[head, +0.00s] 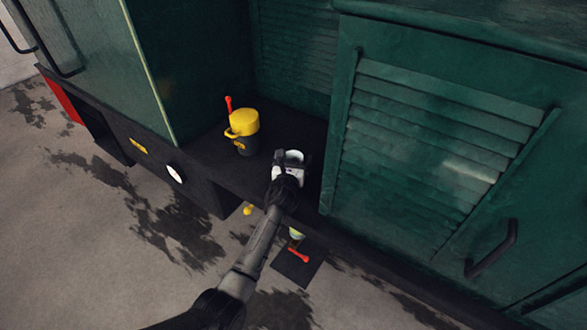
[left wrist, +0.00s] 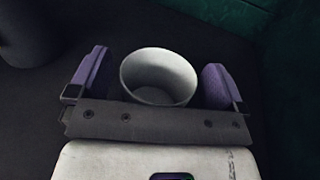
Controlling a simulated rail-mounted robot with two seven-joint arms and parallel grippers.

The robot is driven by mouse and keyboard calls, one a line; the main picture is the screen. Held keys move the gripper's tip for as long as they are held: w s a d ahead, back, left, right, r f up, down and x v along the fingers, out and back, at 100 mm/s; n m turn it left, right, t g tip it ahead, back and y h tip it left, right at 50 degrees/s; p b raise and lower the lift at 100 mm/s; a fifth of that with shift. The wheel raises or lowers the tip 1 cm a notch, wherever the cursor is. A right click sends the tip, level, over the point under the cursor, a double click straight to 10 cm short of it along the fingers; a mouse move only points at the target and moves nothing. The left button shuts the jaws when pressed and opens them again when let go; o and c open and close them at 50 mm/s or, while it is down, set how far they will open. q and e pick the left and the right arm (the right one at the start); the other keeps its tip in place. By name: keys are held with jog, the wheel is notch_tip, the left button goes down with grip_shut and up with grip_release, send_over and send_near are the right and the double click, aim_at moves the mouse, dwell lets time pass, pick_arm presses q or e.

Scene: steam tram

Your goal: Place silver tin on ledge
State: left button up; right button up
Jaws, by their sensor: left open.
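The silver tin (left wrist: 158,76) stands upright on the dark ledge (left wrist: 40,100) in the left wrist view, its open top toward the camera. My left gripper (left wrist: 158,82) is open, with one purple-padded finger on each side of the tin and a visible gap at each side. In the head view my left gripper (head: 290,158) is low over the dark ledge (head: 205,160), and it hides most of the tin there. My right gripper is in neither view.
A yellow-topped black can (head: 243,125) with a red handle behind it stands left of my left gripper on the ledge. A green louvred cabinet (head: 430,150) rises close on the right. A green wall (head: 190,70) stands at the left.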

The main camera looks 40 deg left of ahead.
pick_arm(q)
jog(key=shift+w+a, duration=0.3)
jog(key=shift+w, duration=0.15)
jog(key=c, duration=1.1)
